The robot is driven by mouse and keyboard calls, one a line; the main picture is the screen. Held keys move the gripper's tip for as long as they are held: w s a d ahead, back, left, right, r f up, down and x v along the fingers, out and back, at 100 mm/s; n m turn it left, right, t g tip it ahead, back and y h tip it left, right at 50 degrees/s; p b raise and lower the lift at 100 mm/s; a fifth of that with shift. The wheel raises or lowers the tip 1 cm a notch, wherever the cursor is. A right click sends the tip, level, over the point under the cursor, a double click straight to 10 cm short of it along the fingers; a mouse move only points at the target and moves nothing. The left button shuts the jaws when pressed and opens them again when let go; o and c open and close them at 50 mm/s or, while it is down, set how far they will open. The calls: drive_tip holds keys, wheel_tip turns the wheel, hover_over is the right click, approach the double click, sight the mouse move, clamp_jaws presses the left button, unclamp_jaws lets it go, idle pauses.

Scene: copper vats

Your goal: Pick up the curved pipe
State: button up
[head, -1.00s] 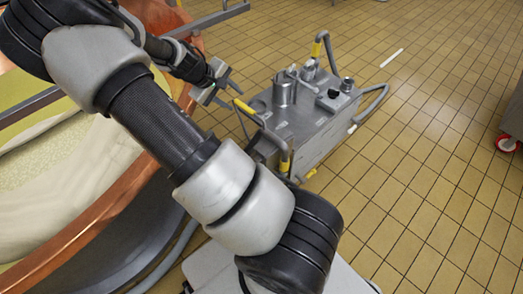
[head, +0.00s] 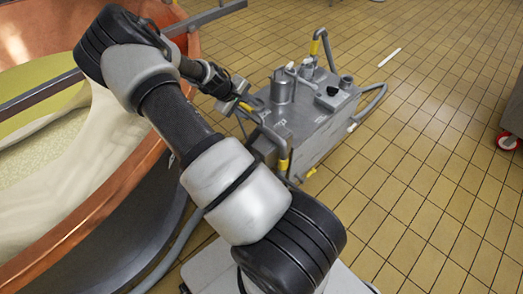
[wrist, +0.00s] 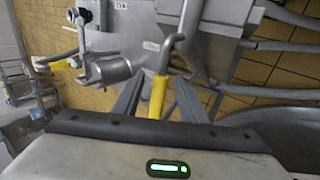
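The curved pipe (head: 268,132) is grey with yellow end sections and stands at the near left side of the grey metal unit in the head view. My gripper (head: 242,100) is at its upper yellow end. In the wrist view, the open fingers of my gripper (wrist: 157,98) stand on either side of the yellow end of the curved pipe (wrist: 158,95). Gaps show between the pipe and both fingers. The grey part of the pipe bends away beyond the fingertips. My arm hides part of the area around the gripper in the head view.
The grey metal unit (head: 318,135) carries a cylinder (head: 283,88), fittings and a second yellow-banded pipe (head: 315,46). A large copper vat (head: 125,180) fills the left. Tiled floor (head: 430,140) is open on the right, with a white stick (head: 390,57) lying there.

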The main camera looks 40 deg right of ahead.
drive_tip(key=shift+d+f, duration=0.3)
drive_tip(key=shift+f, duration=0.15)
drive_tip(key=c, duration=0.9)
drive_tip(key=shift+w+r, duration=0.1)
drive_tip(key=shift+r, duration=0.05)
clamp_jaws()
drive_tip(key=shift+r, duration=0.15)
wheel_tip(320, 180, up, 18)
drive_tip(key=p, duration=0.3)
drive_tip(key=shift+p, duration=0.35)
